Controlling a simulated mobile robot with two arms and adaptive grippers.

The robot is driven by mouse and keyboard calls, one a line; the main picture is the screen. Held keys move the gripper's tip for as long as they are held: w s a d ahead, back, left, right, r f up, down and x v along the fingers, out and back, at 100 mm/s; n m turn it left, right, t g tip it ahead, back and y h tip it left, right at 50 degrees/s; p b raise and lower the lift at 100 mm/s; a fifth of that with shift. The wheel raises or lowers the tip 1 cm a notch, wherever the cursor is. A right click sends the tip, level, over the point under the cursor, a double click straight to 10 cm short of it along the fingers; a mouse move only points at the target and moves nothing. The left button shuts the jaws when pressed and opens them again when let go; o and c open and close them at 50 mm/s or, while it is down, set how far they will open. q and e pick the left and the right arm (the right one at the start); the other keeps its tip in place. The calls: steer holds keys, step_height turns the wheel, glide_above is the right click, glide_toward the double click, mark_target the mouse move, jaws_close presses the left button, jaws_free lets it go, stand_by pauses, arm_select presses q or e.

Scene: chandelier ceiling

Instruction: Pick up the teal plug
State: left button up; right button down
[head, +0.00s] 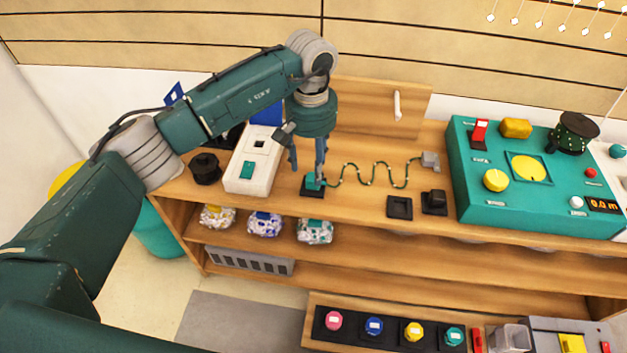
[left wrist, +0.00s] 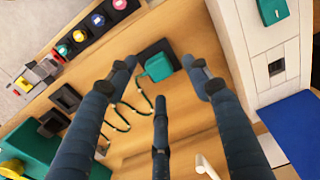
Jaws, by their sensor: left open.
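The teal plug (head: 314,183) sits on a small black square base (head: 311,193) on the wooden counter, with a wavy green cord (head: 370,178) running right from it to a grey block (head: 430,160). My left gripper (head: 307,172) points down just above the plug, its fingers apart. I see nothing held in the fingers, and contact with the plug cannot be told. My right gripper is not in view.
A white box (head: 246,178) with a teal switch stands left of the plug, near a black round knob (head: 205,167). A teal console (head: 475,200) fills the right of the counter. Black square bases (head: 399,207) lie between. The counter behind the cord is clear.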

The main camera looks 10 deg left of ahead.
mark_target(313, 177)
arm_select(q)
steer(key=f, duration=0.4)
steer(key=shift+d+f, duration=0.2)
steer(key=shift+f, duration=0.2)
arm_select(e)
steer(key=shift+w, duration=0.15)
arm_select(q)
steer(key=c, duration=1)
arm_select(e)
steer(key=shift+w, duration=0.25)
arm_select(q)
steer(key=shift+r, duration=0.1)
